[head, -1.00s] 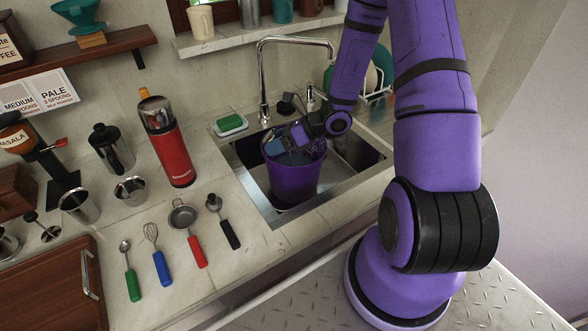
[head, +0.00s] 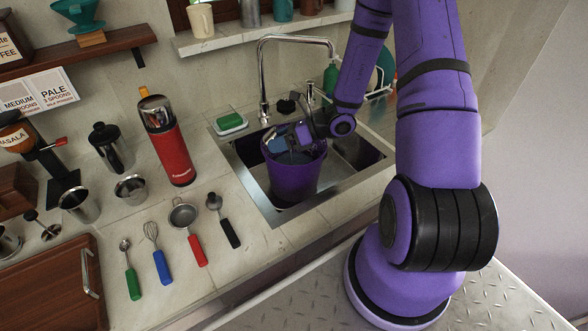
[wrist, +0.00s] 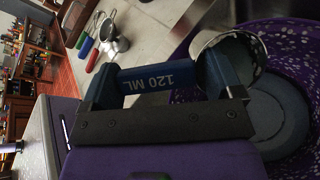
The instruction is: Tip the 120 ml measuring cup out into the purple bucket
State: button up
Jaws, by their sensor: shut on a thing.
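My gripper (head: 303,135) is shut on the blue handle of the 120 ml measuring cup; the handle, marked "120 ML", lies between the two fingers in the wrist view. The cup's metal bowl (wrist: 240,48) shows beside the right-hand finger, at the purple bucket's opening; it looks tilted, and its contents cannot be made out. The purple bucket (head: 293,183) stands upright in the sink. The wrist view shows its speckled wall (wrist: 292,40) and a round grey-blue area inside. In the head view my gripper is over the bucket's far rim and hides most of the cup.
The tap (head: 263,80) rises behind the sink (head: 355,170), close to my arm. A red flask (head: 172,150) stands left of the sink. Several utensils with coloured handles, including a strainer (head: 183,215), lie on the counter. A green sponge (head: 230,121) sits at the sink's corner.

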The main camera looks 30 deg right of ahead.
jog(key=shift+d+r+t+y, duration=0.2)
jog(key=shift+t+y, duration=0.1)
jog(key=shift+y, duration=0.1)
jog(key=shift+s+d+f+t+y+p, duration=0.15)
jog(key=shift+d+f+t+y+p, duration=0.2)
jog(key=shift+f+y+p, duration=0.3)
dwell(0.9)
jog(key=shift+s+d+r+m+t+y, duration=0.1)
jog(key=shift+d+r+m+t+y, duration=0.25)
jog(key=shift+y, duration=0.5)
dwell(0.4)
jog(key=shift+s+d+r+m+t+y+p, duration=0.2)
jog(key=shift+d+r+y+p, duration=0.15)
jog(key=shift+d, duration=0.2)
jog(key=shift+s+d+r+m+t+y+p, duration=0.1)
jog(key=shift+d+r+t+y+p, duration=0.15)
jog(key=shift+d+r+y, duration=0.2)
dwell(0.4)
jog(key=shift+s+d+r+t+y, duration=0.15)
jog(key=shift+d+r+t+y, duration=0.2)
jog(key=shift+d+r+y, duration=0.3)
dwell(0.7)
jog(key=shift+r+m+p, duration=0.1)
jog(key=shift+m+p, duration=0.15)
jog(key=shift+p, duration=0.05)
